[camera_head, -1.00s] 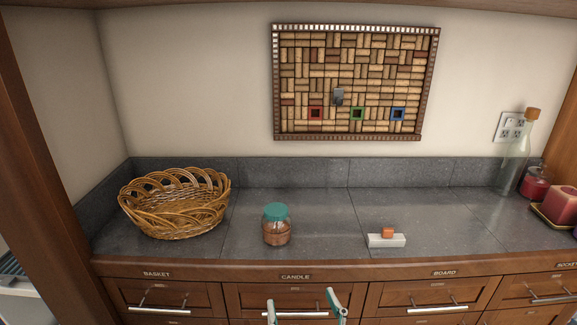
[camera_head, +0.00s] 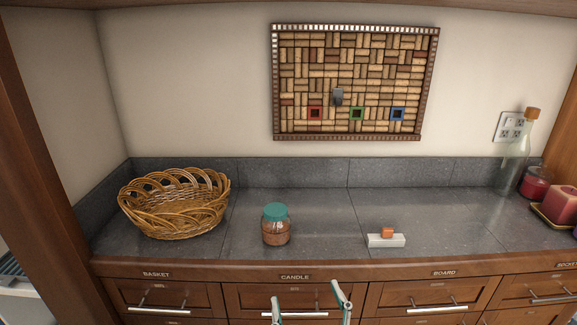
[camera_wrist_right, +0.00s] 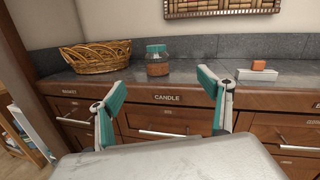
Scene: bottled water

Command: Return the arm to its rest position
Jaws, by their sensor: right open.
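My right gripper (camera_head: 308,298) is open and empty, low in front of the drawer fronts below the counter edge in the head view. In the right wrist view its two teal-padded fingers (camera_wrist_right: 160,100) stand wide apart with nothing between them. A glass jar with a teal lid and brown contents (camera_head: 276,225) stands upright on the counter, beyond the gripper and apart from it. The jar also shows in the right wrist view (camera_wrist_right: 157,62). My left gripper is not in view.
A wicker basket (camera_head: 175,204) sits left on the grey counter (camera_head: 315,215). A white block with an orange piece (camera_head: 386,239) lies right of the jar. A bottle (camera_head: 514,160) and red candles (camera_head: 560,205) stand far right. A cork board (camera_head: 355,70) hangs above. Handled drawers (camera_head: 295,300) face the gripper.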

